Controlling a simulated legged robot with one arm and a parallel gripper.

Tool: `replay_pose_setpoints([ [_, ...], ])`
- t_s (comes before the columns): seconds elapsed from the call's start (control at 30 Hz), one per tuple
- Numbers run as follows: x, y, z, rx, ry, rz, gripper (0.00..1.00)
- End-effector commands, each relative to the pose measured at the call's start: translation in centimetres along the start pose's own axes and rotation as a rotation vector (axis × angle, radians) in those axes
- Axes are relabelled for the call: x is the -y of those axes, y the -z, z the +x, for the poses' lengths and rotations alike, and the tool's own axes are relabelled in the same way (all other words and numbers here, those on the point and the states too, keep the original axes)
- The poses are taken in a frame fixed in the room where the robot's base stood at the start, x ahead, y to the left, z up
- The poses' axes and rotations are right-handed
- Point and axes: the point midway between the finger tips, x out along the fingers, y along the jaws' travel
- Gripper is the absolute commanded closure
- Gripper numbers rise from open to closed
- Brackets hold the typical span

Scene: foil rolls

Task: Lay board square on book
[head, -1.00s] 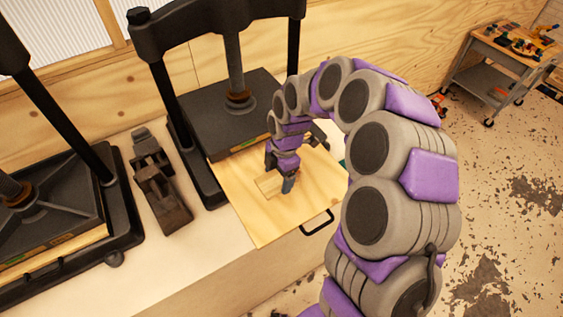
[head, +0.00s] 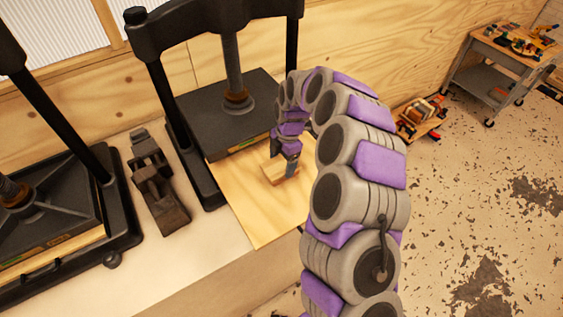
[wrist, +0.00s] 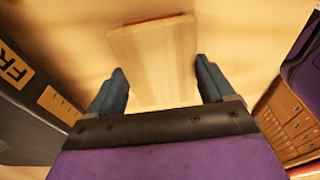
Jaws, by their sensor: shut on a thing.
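A small pale wooden board (head: 271,173) shows beside my gripper (head: 291,170) in the head view, in front of the press. In the wrist view the board (wrist: 153,60) lies between the two dark blue-grey fingers of my gripper (wrist: 160,68), which is shut on it. The board's far edge shows a thin reddish-brown strip. My gripper hides part of the board in the head view. I cannot make out a book for certain in either view.
A large pale wooden panel (head: 245,213) lies under the board. A black press (head: 240,108) stands behind it, a second press (head: 50,215) at left. A dark metal tool (head: 158,190) sits between them. A tool cart (head: 500,65) stands far right.

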Motion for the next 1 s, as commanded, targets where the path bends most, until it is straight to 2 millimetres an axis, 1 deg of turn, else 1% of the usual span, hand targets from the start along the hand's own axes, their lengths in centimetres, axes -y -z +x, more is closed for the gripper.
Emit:
replay_pose_setpoints([
  [0.03,0.0,-0.1,0.5,0.001,0.0,0.0,0.49],
  [0.07,0.0,-0.1,0.6,0.001,-0.001,0.0,0.49],
  [0.37,-0.1,0.1,0.9,0.004,0.001,0.0,0.49],
  [0.4,-0.2,0.1,0.9,0.004,0.001,0.0,0.16],
  [0.57,-0.2,0.1,0.8,0.004,0.001,0.0,0.01],
  [0.83,-0.1,-0.1,0.7,0.003,0.0,0.0,0.0],
  [1.0,-0.1,0.0,-0.2,0.003,0.0,0.0,0.0],
])
